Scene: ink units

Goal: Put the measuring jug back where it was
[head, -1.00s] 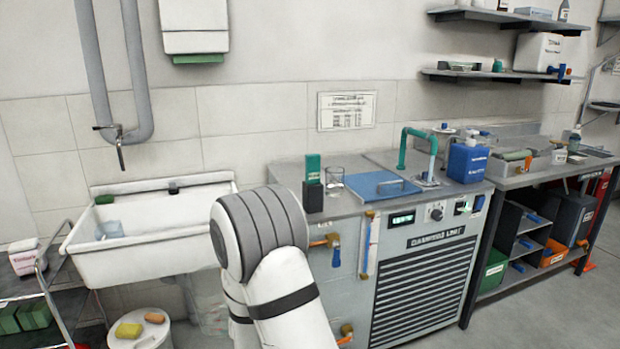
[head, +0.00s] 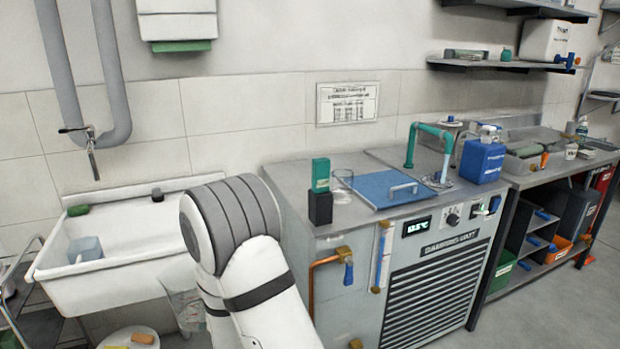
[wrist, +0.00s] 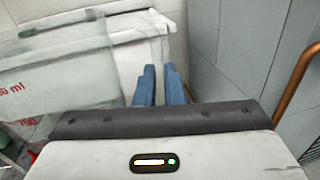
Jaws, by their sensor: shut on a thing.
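The measuring jug (wrist: 50,85) is clear with red markings, and fills the left of the wrist view. My gripper (wrist: 160,72) has its two blue fingers close together at the jug's right side, shut on it; the exact grip point is hard to see. In the head view, a clear part of the jug (head: 184,304) shows beside my arm, in front of the sink. My arm hides the gripper and most of the jug there.
The white sink (head: 130,274) holds a bluish container (head: 86,249). The grey bath unit (head: 345,222) stands to the right, with a glass beaker (head: 342,183), a blue lid (head: 385,190) and a green-and-black block (head: 320,190) on top. A copper pipe (wrist: 298,82) is at right in the wrist view.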

